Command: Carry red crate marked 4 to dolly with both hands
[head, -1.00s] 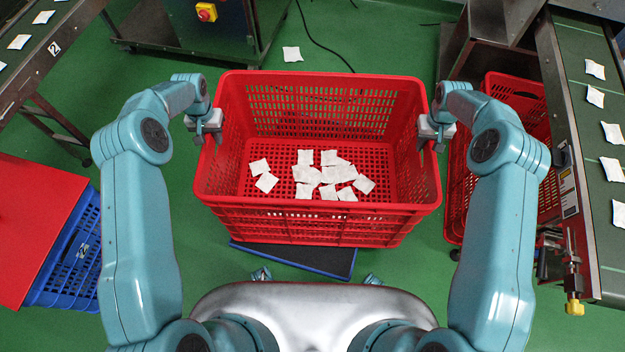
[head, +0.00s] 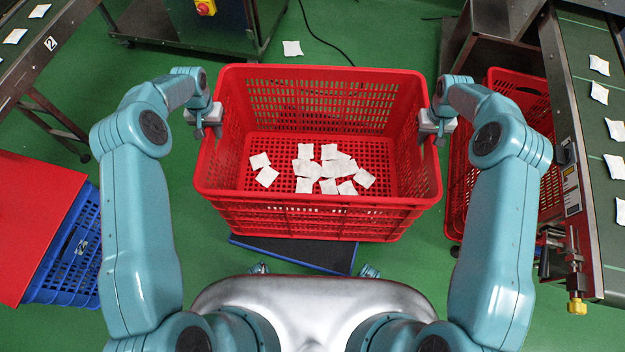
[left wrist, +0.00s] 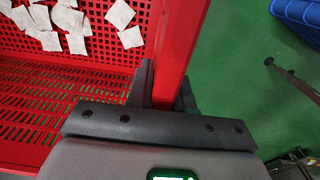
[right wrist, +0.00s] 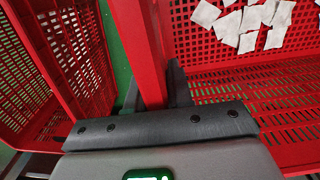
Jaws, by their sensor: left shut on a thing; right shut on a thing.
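The red crate (head: 320,212) is in the middle of the head view, held between my two arms, with several white teabags (head: 322,170) on its floor. No number shows on the sides I see. My left gripper (head: 207,118) is shut on the crate's left rim; in the left wrist view its fingers (left wrist: 160,90) straddle the red rim. My right gripper (head: 437,122) is shut on the right rim, and its fingers (right wrist: 152,88) straddle it in the right wrist view. A dark blue flat thing (head: 290,253), maybe the dolly, shows partly below the crate's near side.
Another red crate (head: 515,90) stands close on the right, beside a conveyor (head: 585,120) carrying teabags. A blue crate (head: 75,255) with a red panel (head: 35,215) is at left. A machine (head: 190,25) stands behind.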

